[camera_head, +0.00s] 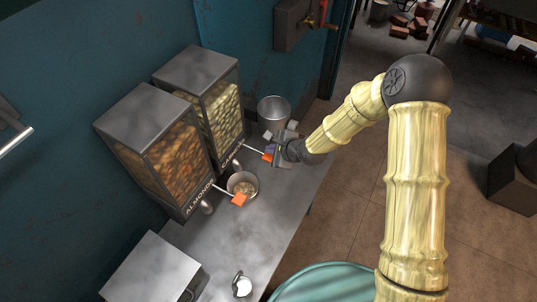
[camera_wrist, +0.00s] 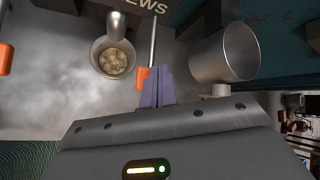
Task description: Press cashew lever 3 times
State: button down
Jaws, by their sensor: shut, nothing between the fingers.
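The cashew dispenser (camera_head: 215,95) stands at the back, a dark-framed clear box of pale nuts. Its lever is a thin rod with an orange handle (camera_head: 266,154), which also shows in the wrist view (camera_wrist: 141,77). My gripper (camera_head: 271,156) is shut and empty, its purple fingertips (camera_wrist: 155,78) right beside the orange handle; I cannot tell whether they touch. A metal bowl (camera_head: 254,187) with some pale nuts in it sits below the cashew spout (camera_wrist: 117,24).
The almond dispenser (camera_head: 165,160) stands nearer, with its own orange lever handle (camera_head: 240,200). A metal bucket (camera_head: 273,111) is close beyond my gripper. A grey box (camera_head: 155,268) and a small white-filled jug (camera_head: 242,287) are on the near counter. The counter (camera_head: 275,215) between is clear.

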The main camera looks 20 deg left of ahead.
aim_at(270, 156)
dwell(0.5)
jog(key=shift+f, duration=0.4)
jog(key=shift+f+b, duration=1.15)
jog(key=shift+f, duration=0.15)
dwell(1.6)
jog(key=shift+r, duration=0.1)
jog(key=shift+r+p, duration=1.3)
jog(key=shift+r, duration=0.3)
jog(key=shift+r+p, duration=1.8)
jog(key=shift+r, duration=0.75)
